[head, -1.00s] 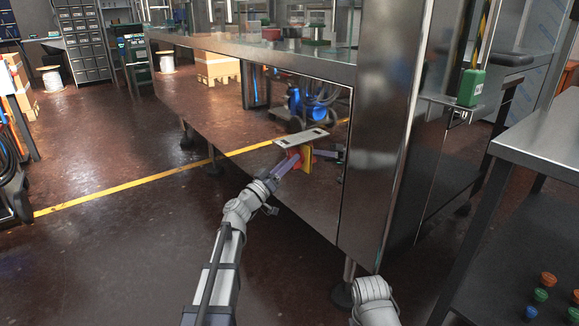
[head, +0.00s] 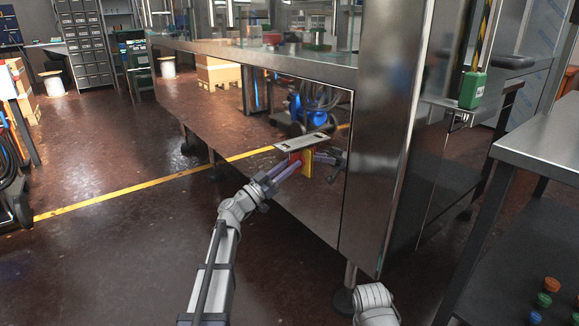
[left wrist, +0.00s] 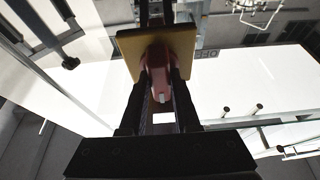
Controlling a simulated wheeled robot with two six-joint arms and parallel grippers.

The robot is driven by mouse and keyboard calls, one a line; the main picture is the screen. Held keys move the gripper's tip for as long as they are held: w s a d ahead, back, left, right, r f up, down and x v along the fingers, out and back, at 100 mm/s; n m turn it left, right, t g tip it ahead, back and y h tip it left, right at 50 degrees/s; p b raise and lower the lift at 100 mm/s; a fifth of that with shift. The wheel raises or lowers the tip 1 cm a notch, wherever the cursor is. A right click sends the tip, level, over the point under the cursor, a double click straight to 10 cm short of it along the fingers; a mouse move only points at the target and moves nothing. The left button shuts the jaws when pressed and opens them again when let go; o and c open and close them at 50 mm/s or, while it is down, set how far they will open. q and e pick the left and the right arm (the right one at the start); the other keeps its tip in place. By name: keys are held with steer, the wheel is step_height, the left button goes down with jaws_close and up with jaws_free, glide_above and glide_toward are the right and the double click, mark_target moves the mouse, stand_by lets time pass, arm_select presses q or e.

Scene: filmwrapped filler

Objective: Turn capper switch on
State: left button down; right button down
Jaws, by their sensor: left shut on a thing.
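The capper switch is a red knob (head: 296,158) on a yellow plate (head: 308,166), on the front of the shiny steel cabinet (head: 225,125), just under a pale plate (head: 301,143) with dark marks. My left gripper (head: 289,168) reaches it from the lower left, its two fingers closed around the knob. In the left wrist view the knob (left wrist: 157,78) sits between the fingers (left wrist: 160,92), with the yellow plate (left wrist: 128,48) behind it. Upside-down lettering that looks like "OFF" (left wrist: 205,54) shows beside it. My right gripper is out of view.
A steel post (head: 385,120) stands right of the panel. Open floor (head: 110,240) lies to the left.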

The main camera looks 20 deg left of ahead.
arm_select(q)
steer(key=c, duration=0.6)
jaws_free()
steer(key=shift+c, duration=0.2)
steer(key=shift+s+f, duration=0.1)
steer(key=b+v, duration=0.3)
steer(key=v, duration=0.4)
steer(key=shift+s+a, duration=0.2)
steer(key=shift+a, duration=0.05)
